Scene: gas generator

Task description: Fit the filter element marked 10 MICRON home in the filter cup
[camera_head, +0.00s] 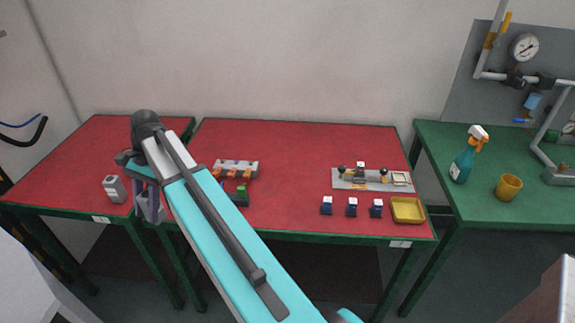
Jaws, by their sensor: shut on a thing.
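My gripper (149,207) points down at the right edge of the left red table, at the end of my turquoise and white arm. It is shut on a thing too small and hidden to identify. Three small dark blue blocks with pale tops, the left one (326,206), the middle one (351,207) and the right one (376,209), stand in a row on the middle red table. No 10 MICRON marking is readable, and I cannot tell which thing is the filter element. I cannot pick out the filter cup with certainty either.
A grey block (114,188) stands just left of my gripper. The middle table holds a grey rack (252,168) with orange parts, a grey fixture plate (345,185) and a yellow tray (407,220). A spray bottle (463,166) and yellow cup (508,188) stand on the right table.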

